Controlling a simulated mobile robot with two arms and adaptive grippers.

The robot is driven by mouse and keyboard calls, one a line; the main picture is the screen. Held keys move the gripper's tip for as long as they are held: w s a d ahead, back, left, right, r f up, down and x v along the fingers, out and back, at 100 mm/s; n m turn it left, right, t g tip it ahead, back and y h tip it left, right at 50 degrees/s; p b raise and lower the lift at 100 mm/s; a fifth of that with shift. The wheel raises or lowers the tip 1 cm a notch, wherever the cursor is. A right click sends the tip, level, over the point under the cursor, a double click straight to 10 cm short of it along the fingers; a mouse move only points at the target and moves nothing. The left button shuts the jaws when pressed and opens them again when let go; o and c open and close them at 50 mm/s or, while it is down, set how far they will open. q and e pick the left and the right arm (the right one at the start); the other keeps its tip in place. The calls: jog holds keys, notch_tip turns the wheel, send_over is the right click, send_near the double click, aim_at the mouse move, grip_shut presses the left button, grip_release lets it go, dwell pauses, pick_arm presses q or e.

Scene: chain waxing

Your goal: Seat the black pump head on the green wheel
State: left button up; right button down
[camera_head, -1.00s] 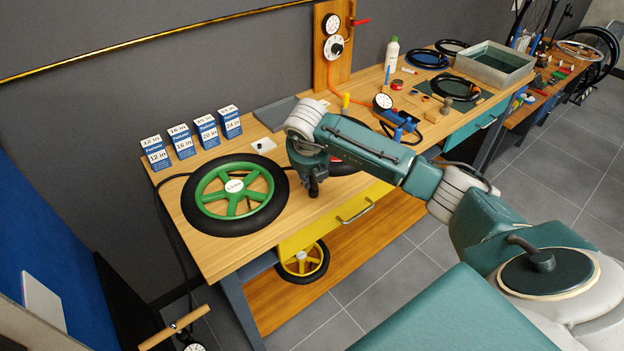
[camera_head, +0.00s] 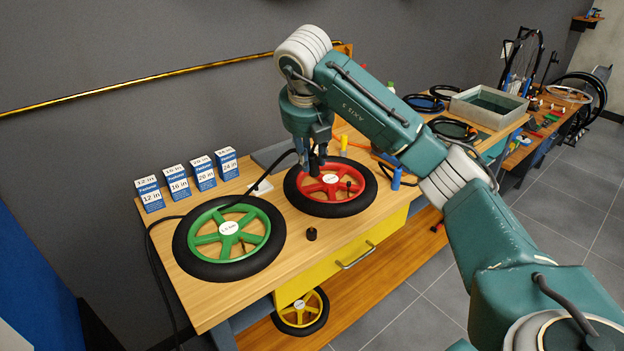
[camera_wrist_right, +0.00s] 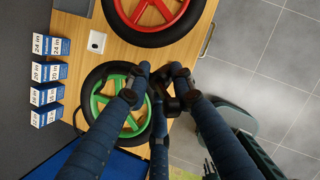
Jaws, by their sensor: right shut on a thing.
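The green wheel (camera_head: 230,234) with its black tire lies flat at the near left of the wooden table (camera_head: 206,306). It also shows in the wrist view (camera_wrist_right: 101,99). The pump head is apart from the green wheel and mostly hidden by the fingers. My left gripper is not in view.
A red wheel (camera_head: 329,186) lies right of the green one. Blue and white boxes (camera_head: 177,183) line the back left.

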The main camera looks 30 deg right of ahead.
jog(key=shift+r, duration=0.45)
jog(key=w+a+f+n+y+p, duration=0.2)
jog(key=a+f+n+p, duration=0.15)
jog(key=a, duration=0.55)
jog(key=w+a+f+n+y+p, duration=0.2)
jog(key=a+f+n, duration=0.15)
jog(key=a, duration=0.55)
jog(key=shift+s+d+f+b, duration=0.15)
jog(key=shift+f+b, duration=0.8)
jog(key=shift+f, duration=0.55)
jog(key=shift+s+a+f+b, duration=0.1)
jog(key=shift+f+b, duration=0.8)
jog(key=shift+f, duration=0.55)
jog(key=shift+f+b, duration=0.5)
jog(key=shift+f, duration=0.1)
jog(key=shift+f+b, duration=1)
jog(key=shift+b, duration=0.05)
jog(key=c, duration=1.4)
grip_release()
